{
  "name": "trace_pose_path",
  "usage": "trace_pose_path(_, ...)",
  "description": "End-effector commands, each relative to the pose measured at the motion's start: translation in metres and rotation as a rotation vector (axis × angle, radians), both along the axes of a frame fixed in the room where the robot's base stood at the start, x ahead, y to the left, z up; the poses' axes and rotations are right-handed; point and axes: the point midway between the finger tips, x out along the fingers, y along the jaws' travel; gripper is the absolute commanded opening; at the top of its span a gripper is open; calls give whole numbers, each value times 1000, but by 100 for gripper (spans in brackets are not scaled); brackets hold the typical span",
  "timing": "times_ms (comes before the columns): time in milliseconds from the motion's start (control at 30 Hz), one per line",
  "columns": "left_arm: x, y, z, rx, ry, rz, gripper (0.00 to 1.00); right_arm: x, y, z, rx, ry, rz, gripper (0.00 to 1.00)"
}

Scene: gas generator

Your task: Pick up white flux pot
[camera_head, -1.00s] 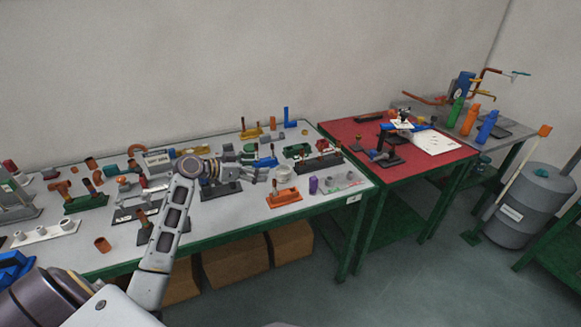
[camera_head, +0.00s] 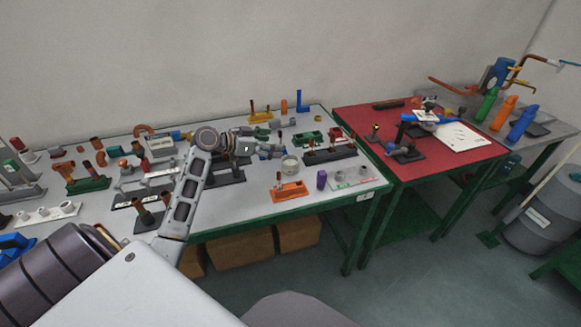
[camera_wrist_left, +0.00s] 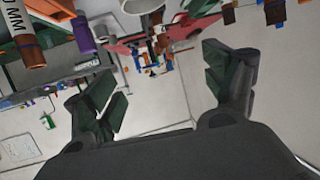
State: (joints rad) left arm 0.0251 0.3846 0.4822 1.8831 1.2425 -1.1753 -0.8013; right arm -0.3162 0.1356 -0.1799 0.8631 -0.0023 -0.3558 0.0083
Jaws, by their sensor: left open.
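A round whitish pot (camera_head: 290,165), which looks like the flux pot, stands on the long grey table behind the orange stand. My left gripper (camera_head: 274,151) is open and empty, just left of the pot and apart from it in the head view. In the left wrist view, the open fingers (camera_wrist_left: 166,84) have nothing between them. A pale round thing at the top edge (camera_wrist_left: 137,5) is cut off and may be the pot. My right gripper is not in view.
An orange stand (camera_head: 289,191), a purple block (camera_head: 321,180) and a white holder (camera_head: 355,177) lie near the front edge. A dark rack (camera_head: 330,155) and green parts stand behind the pot. A red table (camera_head: 455,165) adjoins on the right.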

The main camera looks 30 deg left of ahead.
Motion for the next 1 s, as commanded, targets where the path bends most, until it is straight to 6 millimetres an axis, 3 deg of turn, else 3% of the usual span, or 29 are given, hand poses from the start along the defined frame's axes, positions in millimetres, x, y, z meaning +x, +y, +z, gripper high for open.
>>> trace_pose_path(267, 0, 0, -21, -4, 3, 1, 84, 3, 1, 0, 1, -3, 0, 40)
trace_pose_path(733, 0, 0, -81, -3, 2, 0, 84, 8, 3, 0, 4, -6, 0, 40)
trace_pose_path(1000, 10, -5, -84, -1, 0, 1, 84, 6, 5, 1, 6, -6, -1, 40)
